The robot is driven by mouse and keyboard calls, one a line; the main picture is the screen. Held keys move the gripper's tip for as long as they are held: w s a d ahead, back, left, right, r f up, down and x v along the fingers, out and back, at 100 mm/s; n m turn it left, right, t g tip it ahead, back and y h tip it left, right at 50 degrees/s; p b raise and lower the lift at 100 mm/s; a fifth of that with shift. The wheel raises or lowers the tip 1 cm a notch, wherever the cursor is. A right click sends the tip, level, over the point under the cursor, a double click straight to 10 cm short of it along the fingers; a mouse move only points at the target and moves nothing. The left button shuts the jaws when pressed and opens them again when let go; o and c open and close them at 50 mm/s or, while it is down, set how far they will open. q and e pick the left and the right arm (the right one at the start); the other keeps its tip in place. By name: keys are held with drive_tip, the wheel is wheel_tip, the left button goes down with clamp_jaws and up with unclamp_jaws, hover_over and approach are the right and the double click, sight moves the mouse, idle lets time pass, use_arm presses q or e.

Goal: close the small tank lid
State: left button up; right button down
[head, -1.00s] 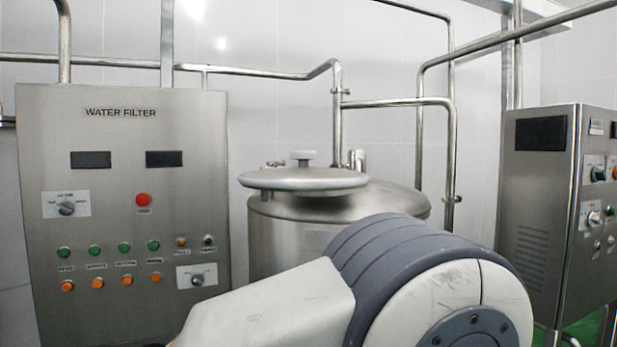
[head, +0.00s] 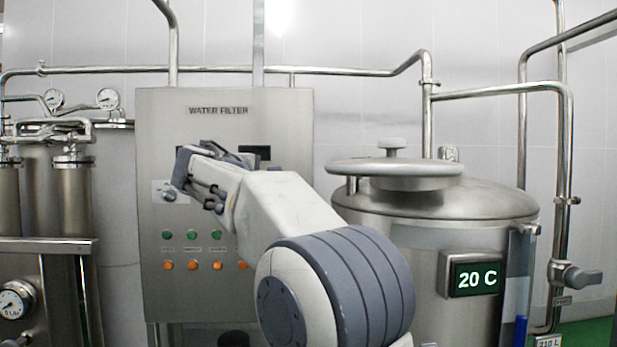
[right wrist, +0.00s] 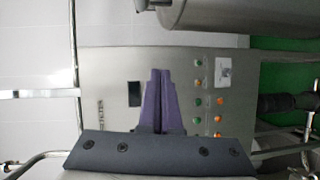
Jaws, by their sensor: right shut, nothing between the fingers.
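The small round steel lid (head: 350,172) has a grey knob (head: 391,144) on top. It sits raised and shifted left over the steel tank (head: 400,265), overhanging the tank's left edge. A gap shows between lid and tank top. My right gripper (head: 178,172) is left of the lid, in front of the water filter panel, apart from the lid. In the right wrist view my right gripper (right wrist: 158,75) is shut and empty. Part of the tank (right wrist: 235,14) shows at the top of that view. My left gripper is not in view.
The water filter panel (head: 225,120), with buttons and a knob, stands left of the tank. Pipes (head: 569,150) run along the wall and down the right side. Filter cylinders and gauges (head: 108,98) stand at the far left. A 20 C display (head: 478,278) is on the tank.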

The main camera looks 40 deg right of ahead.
drive_tip(key=d+r+p, duration=0.1)
drive_tip(key=d+p, duration=0.1)
drive_tip(key=d, duration=0.5)
drive_tip(key=w+d+r+h+p, duration=0.1)
drive_tip(key=d+r+p, duration=0.1)
drive_tip(key=d, duration=0.4)
drive_tip(key=shift+w+d+m+p, duration=0.15)
drive_tip(key=shift+d+m+p, duration=0.2)
drive_tip(key=shift+p, duration=0.2)
drive_tip(key=shift+f, duration=0.1)
